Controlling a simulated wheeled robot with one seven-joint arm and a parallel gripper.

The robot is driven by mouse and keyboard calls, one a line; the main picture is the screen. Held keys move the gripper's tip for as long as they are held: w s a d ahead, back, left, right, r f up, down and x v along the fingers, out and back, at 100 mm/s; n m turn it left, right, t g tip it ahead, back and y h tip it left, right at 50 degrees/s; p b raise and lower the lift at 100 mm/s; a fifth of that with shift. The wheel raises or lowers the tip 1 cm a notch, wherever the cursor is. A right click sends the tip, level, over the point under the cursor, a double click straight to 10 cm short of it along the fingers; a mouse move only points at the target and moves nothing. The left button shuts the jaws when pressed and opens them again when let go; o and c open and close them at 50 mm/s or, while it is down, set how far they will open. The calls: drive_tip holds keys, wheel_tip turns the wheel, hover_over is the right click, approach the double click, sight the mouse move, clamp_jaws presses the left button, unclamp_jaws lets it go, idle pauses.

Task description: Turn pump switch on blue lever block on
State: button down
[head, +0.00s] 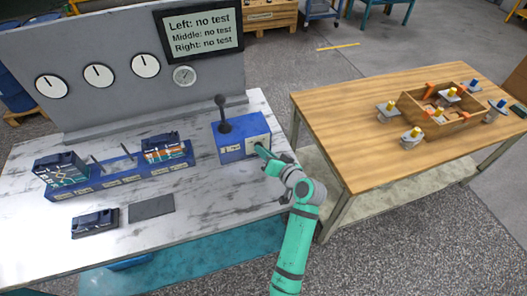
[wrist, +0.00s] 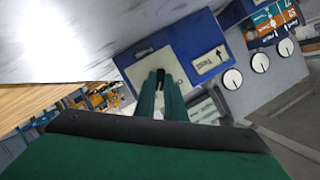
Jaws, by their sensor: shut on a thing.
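The blue lever block (head: 230,148) stands at the right end of the marble-patterned bench, with a black ball-topped lever (head: 223,114) upright on it. My gripper (head: 262,151) reaches the block's right front face from the right. In the wrist view the blue block (wrist: 133,62) fills the upper middle, with a pale panel and an arrow label (wrist: 210,60) on its face. My gripper's green fingers (wrist: 160,82) are close together at that panel, shut on the small dark pump switch (wrist: 160,76). The fingers hide most of the switch, so its position is unclear.
A screen (head: 199,31) reads "no test" for left, middle and right. Several round gauges (head: 98,76) are on the grey back panel. A blue manifold (head: 120,176) with dark modules lies left. A wooden table (head: 340,100) with a parts box stands right.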

drive_tip(key=shift+w+d+r+m+y, duration=0.1)
drive_tip(key=shift+m+y, duration=0.2)
drive_tip(key=shift+m, duration=0.2)
idle(0.3)
drive_tip(key=c, duration=1.8)
unclamp_jaws()
drive_tip(key=shift+f+v, duration=0.2)
drive_tip(key=shift+v, duration=5.15)
drive_tip(key=shift+d, duration=0.1)
